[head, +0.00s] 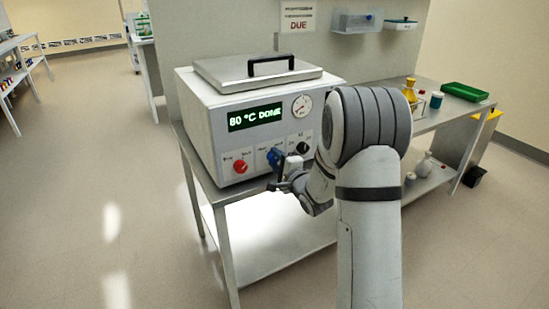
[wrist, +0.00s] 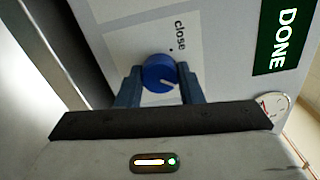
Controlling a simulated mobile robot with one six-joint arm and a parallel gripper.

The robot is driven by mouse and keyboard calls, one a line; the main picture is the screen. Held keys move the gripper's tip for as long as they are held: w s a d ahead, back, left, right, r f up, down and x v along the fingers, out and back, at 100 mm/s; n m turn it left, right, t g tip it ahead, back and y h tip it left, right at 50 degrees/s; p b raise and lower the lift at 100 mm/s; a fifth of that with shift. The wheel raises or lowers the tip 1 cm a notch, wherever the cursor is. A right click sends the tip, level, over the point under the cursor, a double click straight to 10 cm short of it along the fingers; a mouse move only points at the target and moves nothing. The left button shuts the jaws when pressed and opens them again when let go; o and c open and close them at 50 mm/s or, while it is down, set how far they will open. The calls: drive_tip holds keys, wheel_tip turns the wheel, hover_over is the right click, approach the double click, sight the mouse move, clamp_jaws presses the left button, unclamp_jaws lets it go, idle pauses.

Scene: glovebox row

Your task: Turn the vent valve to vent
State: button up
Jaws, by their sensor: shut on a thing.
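The vent valve is a blue round knob (wrist: 160,75) with a white pointer line on the front of a white box-shaped oven. In the wrist view the pointer line angles down and to the right, and the printed word "close" (wrist: 180,36) stands above the knob. The blue knob also shows in the head view (head: 274,156), partly covered by my gripper. My gripper (wrist: 159,84) has its two blue fingers on either side of the knob, shut on it. In the head view my gripper (head: 284,174) is at the oven's front, and its fingers are hard to make out.
The oven's display (head: 255,116) reads 80 °C DONE. A red knob (head: 239,166) is left of the blue one, a black knob (head: 303,147) is right, and a round gauge (head: 301,106) is above. A green tray (head: 464,91) lies at the bench's far right. The floor at left is clear.

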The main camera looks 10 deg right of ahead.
drive_tip(key=shift+m, duration=0.6)
drive_tip(key=shift+f, duration=0.15)
drive_tip(key=o, duration=1)
drive_tip(key=shift+c, duration=0.2)
drive_tip(key=v, duration=0.8)
drive_tip(key=shift+p, duration=0.35)
